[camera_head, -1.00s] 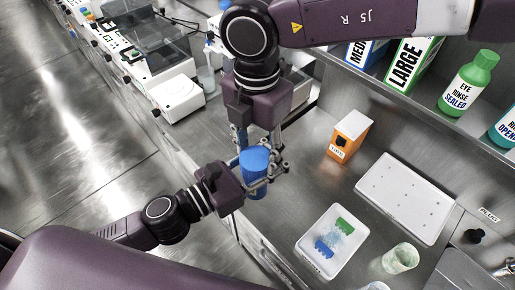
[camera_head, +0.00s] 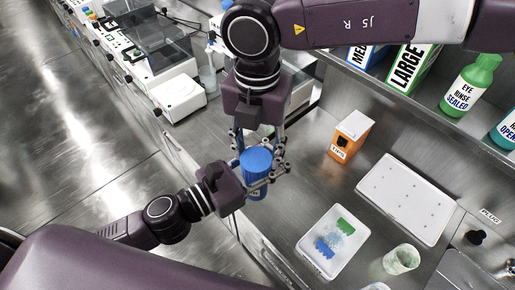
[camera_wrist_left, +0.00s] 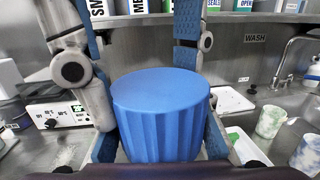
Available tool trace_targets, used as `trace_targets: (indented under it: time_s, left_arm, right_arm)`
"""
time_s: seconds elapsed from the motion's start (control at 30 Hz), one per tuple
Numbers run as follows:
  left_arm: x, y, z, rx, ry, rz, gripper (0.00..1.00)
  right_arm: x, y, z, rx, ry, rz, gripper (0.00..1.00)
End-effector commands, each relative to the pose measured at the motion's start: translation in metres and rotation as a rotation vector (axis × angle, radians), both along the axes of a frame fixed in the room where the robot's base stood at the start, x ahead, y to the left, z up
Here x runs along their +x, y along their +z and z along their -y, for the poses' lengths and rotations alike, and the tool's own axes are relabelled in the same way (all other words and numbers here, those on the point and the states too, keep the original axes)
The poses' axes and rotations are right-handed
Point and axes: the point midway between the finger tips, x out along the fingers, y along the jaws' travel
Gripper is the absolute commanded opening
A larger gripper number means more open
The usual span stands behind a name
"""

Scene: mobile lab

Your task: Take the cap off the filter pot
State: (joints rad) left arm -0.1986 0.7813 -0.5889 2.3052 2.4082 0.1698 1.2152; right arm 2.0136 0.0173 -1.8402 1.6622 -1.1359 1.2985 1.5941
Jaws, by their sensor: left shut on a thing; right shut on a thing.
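The filter pot with its blue cap (camera_head: 257,160) is upright between my two grippers, near the bench's front edge. In the left wrist view the ridged blue cap (camera_wrist_left: 160,115) fills the middle. My right gripper (camera_head: 258,150) comes down from above, its fingers on either side of the cap, shut on it. My left gripper (camera_head: 255,184) reaches in from the left, lower down, and is shut on the pot (camera_head: 257,193). The fingers hide most of the pot body. I cannot tell whether there is a gap between cap and pot.
An orange box (camera_head: 350,137) stands behind on the steel bench. A white perforated board (camera_head: 407,198), a white tray (camera_head: 312,262) with green and blue pieces, and a pale cup (camera_head: 401,259) lie to the right. A shelf with bottles (camera_head: 470,85) runs along the back.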

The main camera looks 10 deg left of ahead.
Motion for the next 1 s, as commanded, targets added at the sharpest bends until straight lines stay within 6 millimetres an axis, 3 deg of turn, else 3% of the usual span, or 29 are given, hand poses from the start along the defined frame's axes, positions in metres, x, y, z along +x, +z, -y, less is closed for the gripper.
trace_targets:
  time_s: [0.73, 0.77, 0.9, 1.0]
  left_arm:
    - [0.0018, -0.0014, -0.0023, 0.005, 0.007, -0.001, 0.00]
    - [0.0019, -0.0014, -0.0023, 0.005, 0.007, -0.001, 0.00]
    - [0.0016, -0.0012, -0.0020, 0.003, 0.006, -0.001, 0.00]
    - [0.0012, -0.0007, -0.0015, 0.003, 0.004, 0.000, 0.00]
  right_arm:
    - [-0.0004, -0.0002, 0.0025, -0.007, -0.002, -0.002, 0.15]
    - [-0.0004, -0.0002, 0.0026, -0.008, -0.002, -0.003, 0.45]
    - [-0.0003, -0.0001, 0.0020, -0.006, -0.002, -0.001, 0.60]
    - [-0.0002, 0.0000, 0.0016, -0.004, -0.002, -0.001, 0.61]
